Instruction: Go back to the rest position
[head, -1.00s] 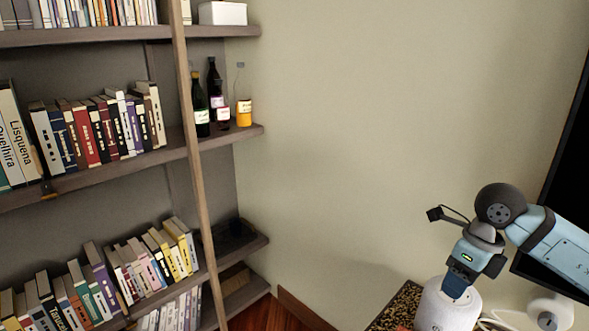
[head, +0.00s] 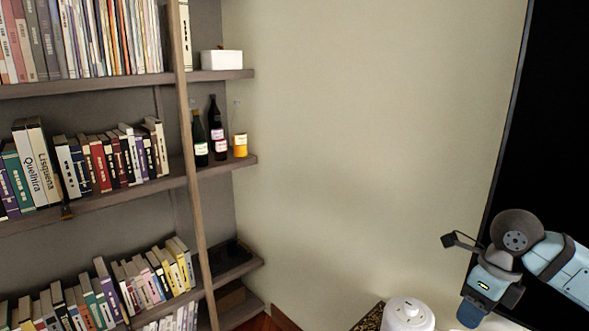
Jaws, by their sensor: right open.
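My right gripper (head: 472,314) is at the lower right of the head view, at the end of my blue and black right arm. It points down, and its fingertips are small and close to the bottom edge of the picture. It looks empty. It hangs to the right of a white rounded appliance (head: 407,315) and apart from it in the picture. My left gripper is not in view.
A bookshelf (head: 110,206) with many books fills the left. Several bottles (head: 217,131) and a white box (head: 221,60) stand on its right end. A wooden upright (head: 190,150) crosses the shelves. A dark screen (head: 545,130) is on the right. The wall between is bare.

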